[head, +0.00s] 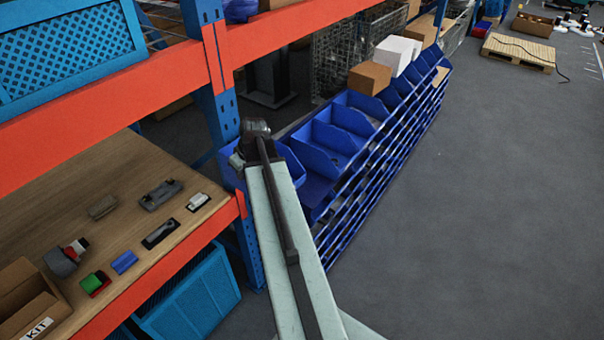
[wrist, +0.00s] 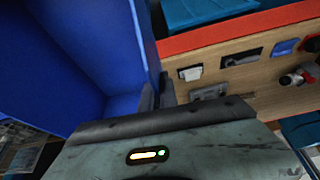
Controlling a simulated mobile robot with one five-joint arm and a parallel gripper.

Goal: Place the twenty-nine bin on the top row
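A blue bin (head: 290,165) is at the end of my arm, partly hidden behind it; it fills the left of the wrist view (wrist: 75,50). My gripper (wrist: 158,92) has its dark fingers on either side of the bin's wall and appears shut on it. In the head view the fingers are hidden. No number can be read on the bin. The top row of the blue rack holds several open blue bins (head: 333,138). Nearer than these, a low blue surface (head: 316,190) shows no upright bin; its detail is unclear.
An orange-and-blue shelf frame (head: 216,95) stands close left of my arm. Its wooden shelf (head: 100,235) holds small parts and a cardboard box (head: 28,300). Brown and white boxes (head: 393,57) sit on the rack's far bins. The grey floor (head: 490,200) at right is clear.

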